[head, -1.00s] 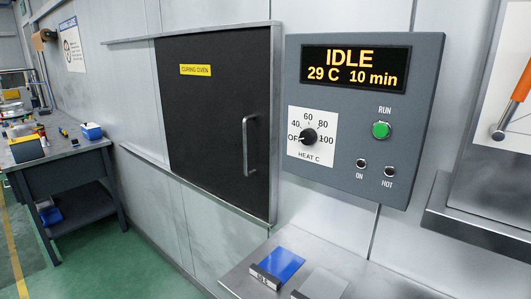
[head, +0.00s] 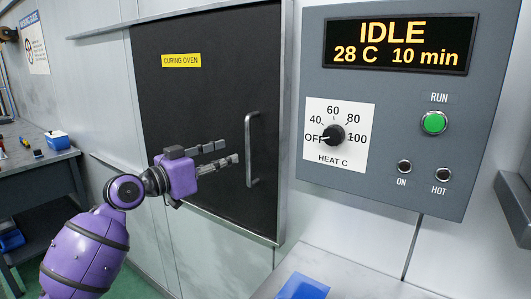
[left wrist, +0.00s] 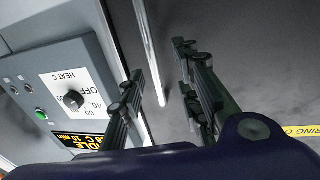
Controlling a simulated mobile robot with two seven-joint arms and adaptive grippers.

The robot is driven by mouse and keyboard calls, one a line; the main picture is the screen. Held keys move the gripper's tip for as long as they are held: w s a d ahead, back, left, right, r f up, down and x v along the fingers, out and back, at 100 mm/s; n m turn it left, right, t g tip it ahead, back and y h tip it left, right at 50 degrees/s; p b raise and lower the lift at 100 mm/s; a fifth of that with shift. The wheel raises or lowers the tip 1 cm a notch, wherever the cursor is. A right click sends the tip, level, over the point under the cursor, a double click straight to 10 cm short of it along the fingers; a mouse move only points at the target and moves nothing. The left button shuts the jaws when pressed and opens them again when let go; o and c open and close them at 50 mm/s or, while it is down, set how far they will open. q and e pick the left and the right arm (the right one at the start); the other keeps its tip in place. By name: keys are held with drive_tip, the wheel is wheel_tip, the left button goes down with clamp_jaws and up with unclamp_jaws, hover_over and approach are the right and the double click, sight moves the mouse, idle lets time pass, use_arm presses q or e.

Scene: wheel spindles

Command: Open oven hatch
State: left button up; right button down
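The oven hatch (head: 190,100) is a dark sliding panel with a yellow "CURING OVEN" label, and it is closed. Its vertical metal handle (head: 249,150) is near the panel's right edge. My left gripper (head: 232,160) is open just left of the handle, fingers pointing toward it, apart from it in the head view. In the left wrist view the handle (left wrist: 150,60) shows as a light bar between the two open fingers (left wrist: 158,88), seemingly beyond their tips. I cannot tell the exact depth gap. My right gripper is not in view.
A grey control panel (head: 380,190) right of the hatch reads IDLE, 28 C, 10 min, with a heat dial (head: 332,135) at OFF and a green RUN button (head: 434,122). A metal bench with a blue plate (head: 303,287) is below. A workbench (head: 40,165) stands left.

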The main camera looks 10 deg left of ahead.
use_arm(q)
drive_tip(key=x, duration=0.5)
drive_tip(key=d+p+x, duration=0.1)
drive_tip(key=x, duration=0.2)
drive_tip(key=shift+s+f, duration=0.15)
drive_tip(key=shift+s, duration=0.2)
clamp_jaws()
